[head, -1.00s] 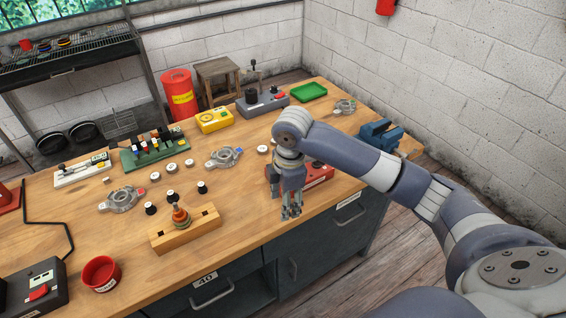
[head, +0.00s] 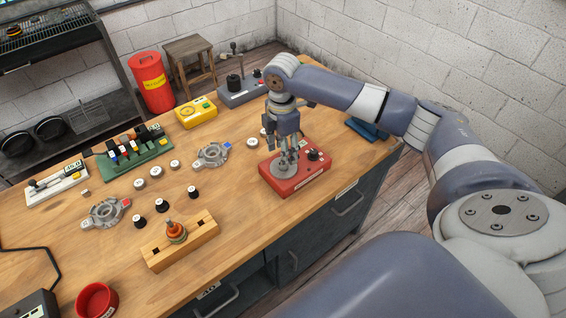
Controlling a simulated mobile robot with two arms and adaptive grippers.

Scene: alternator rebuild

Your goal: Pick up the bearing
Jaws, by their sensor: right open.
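Several small light ring-like parts lie on the wooden bench, and I cannot tell for sure which is the bearing. Three are in a loose row, one of them a pale ring (head: 156,171), and another pale ring (head: 252,142) lies left of my right gripper. My right gripper (head: 287,163) points down, open, over the round grey plate of a red device (head: 301,186). Its fingers hide part of the plate, and I cannot tell whether they touch it. My left gripper is out of view.
Two grey alternator housings (head: 212,154) (head: 105,212), several black-capped parts (head: 193,191) and a wooden holder (head: 160,256) with a copper-coloured rotor (head: 176,231) stand on the bench. A yellow meter (head: 196,112) and a grey machine (head: 241,91) are at the back.

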